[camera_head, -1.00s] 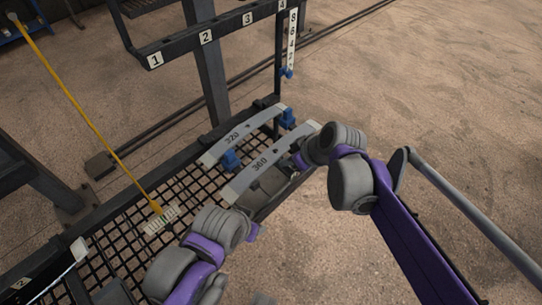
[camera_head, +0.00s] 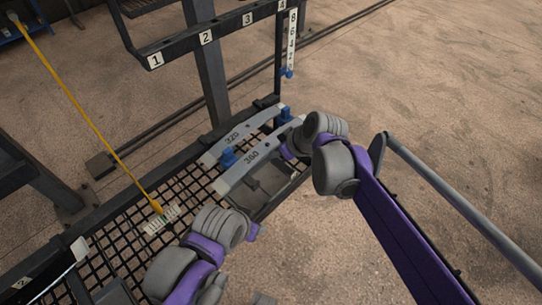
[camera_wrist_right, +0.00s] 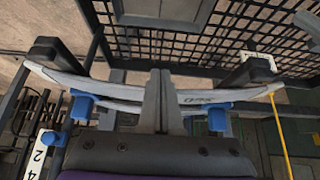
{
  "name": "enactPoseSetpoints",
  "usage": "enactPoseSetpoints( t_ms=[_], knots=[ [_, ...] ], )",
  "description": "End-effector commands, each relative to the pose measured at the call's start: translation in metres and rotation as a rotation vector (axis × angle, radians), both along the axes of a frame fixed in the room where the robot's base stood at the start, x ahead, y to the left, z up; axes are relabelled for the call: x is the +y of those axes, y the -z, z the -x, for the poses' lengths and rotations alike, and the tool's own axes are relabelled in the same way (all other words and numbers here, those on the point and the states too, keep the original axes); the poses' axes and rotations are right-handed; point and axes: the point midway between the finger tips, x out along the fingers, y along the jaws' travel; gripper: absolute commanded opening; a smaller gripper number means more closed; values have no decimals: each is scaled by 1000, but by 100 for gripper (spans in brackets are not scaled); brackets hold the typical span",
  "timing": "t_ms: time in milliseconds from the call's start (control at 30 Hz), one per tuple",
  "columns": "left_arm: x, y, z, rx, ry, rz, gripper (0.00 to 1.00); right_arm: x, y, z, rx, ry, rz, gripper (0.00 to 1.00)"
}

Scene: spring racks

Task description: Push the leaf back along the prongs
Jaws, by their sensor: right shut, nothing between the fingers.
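The grey curved leaf marked 360 (camera_head: 236,177) lies across the rack's prongs with blue ends (camera_head: 228,157), in front of the similar leaf marked 320 (camera_head: 213,154). The two leaves now lie close together. My right gripper is at the near side of the 360 leaf, its fingers mostly hidden by my arm in the head view. In the right wrist view my right gripper (camera_wrist_right: 162,82) is shut and empty, its fingers upright against the middle of a grey leaf (camera_wrist_right: 110,89). Whether they touch it I cannot tell. My left arm is at lower left; its gripper cannot be seen.
A black mesh shelf (camera_head: 125,228) lies below and left of the leaves. A numbered black rail (camera_head: 180,46) stands behind on a post. Bare floor lies open to the right.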

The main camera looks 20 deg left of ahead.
Motion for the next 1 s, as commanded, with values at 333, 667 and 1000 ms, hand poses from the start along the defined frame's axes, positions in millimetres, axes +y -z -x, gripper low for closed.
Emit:
enactPoseSetpoints(
  t_ms=[333, 667, 1000],
  knots=[
    [0, 0, 0, 0, 0, 0, 55, -11, 0, 4, 1, 1, 0, 0],
    [0, -1, 0, 0, 0, 0, 55, -36, 0, 13, 1, 2, 1, 0],
    [0, -2, 0, -1, 0, 0, 55, -54, 0, 20, 0, 0, 0, 0]
  ],
)
